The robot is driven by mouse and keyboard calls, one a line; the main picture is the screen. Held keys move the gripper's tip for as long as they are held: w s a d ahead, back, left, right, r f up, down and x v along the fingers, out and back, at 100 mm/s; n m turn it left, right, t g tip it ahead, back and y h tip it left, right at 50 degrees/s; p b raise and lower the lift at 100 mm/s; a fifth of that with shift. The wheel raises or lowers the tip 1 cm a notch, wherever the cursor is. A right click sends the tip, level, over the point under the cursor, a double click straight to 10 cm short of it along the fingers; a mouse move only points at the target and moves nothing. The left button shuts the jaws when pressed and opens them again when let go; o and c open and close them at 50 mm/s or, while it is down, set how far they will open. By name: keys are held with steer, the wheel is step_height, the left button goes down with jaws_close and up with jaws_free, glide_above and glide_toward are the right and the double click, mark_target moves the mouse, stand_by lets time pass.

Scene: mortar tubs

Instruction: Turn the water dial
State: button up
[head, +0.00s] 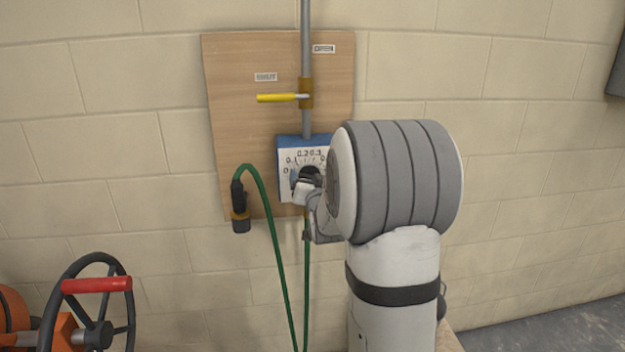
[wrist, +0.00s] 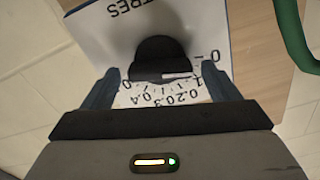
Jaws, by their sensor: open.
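The water dial is a black knob (wrist: 160,58) on a white scale plate with printed numbers and the word "LITRES" partly in view. It belongs to a blue-topped box (head: 290,142) on the wooden board, where my arm hides its right part. In the wrist view my gripper (wrist: 155,85) is open, with one blue-grey finger on each side of the knob. I cannot tell whether the fingers touch it. In the head view my gripper (head: 308,190) is at the dial face, partly hidden by my wrist.
A wooden board (head: 235,120) on the block wall carries a grey pipe (head: 306,40) and a yellow lever (head: 278,98) between "SHUT" and "OPEN" labels. A green hose (head: 270,215) hangs left of the dial. A handwheel with a red grip (head: 97,285) stands at lower left.

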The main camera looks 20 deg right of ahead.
steer(key=c, duration=1)
steer(key=shift+f+m+b, duration=0.1)
steer(key=shift+m+b, duration=0.2)
steer(key=shift+b, duration=0.3)
steer(key=shift+d+m+b, duration=0.1)
steer(key=shift+m+b, duration=2.5)
steer(key=shift+b, duration=0.45)
